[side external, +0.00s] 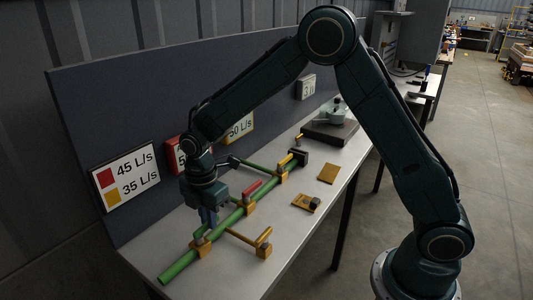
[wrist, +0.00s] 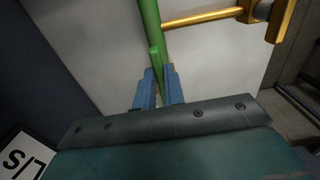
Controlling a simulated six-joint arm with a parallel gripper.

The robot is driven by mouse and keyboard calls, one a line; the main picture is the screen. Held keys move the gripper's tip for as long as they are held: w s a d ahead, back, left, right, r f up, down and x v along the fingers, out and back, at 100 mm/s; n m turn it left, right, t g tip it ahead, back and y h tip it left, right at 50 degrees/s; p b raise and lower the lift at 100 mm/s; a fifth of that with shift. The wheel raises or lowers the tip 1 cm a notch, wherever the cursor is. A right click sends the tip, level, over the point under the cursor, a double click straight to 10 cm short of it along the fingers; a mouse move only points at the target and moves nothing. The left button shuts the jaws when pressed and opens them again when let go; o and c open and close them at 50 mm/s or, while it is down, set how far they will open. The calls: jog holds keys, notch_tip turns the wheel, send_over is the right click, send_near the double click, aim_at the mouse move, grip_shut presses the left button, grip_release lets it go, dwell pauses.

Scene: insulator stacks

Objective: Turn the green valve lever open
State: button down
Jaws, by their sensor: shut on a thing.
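A green pipe (side external: 180,267) with yellow valve bodies runs along the table. The green valve lever (side external: 199,232) is at the near valve, partly hidden by my gripper (side external: 209,215). My gripper points down over this end of the pipe. In the wrist view, the blue fingers of my gripper (wrist: 160,88) stand on both sides of a green bar, the lever (wrist: 155,60), and are shut on it. The bar lies close to the line of the pipe (wrist: 149,18); its exact angle is hard to tell.
A red lever (side external: 253,188) and a yellow lever (side external: 286,160) sit farther along the pipe. A yellow side branch (side external: 245,240) sticks out to the right. Yellow plates (side external: 328,173) lie on the table. A panel with flow signs (side external: 126,175) stands behind.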

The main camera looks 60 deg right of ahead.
jog(key=shift+w+r, duration=0.1)
jog(key=c, duration=1.5)
grip_release()
notch_tip(320, 180, up, 14)
jog(key=shift+f, duration=0.1)
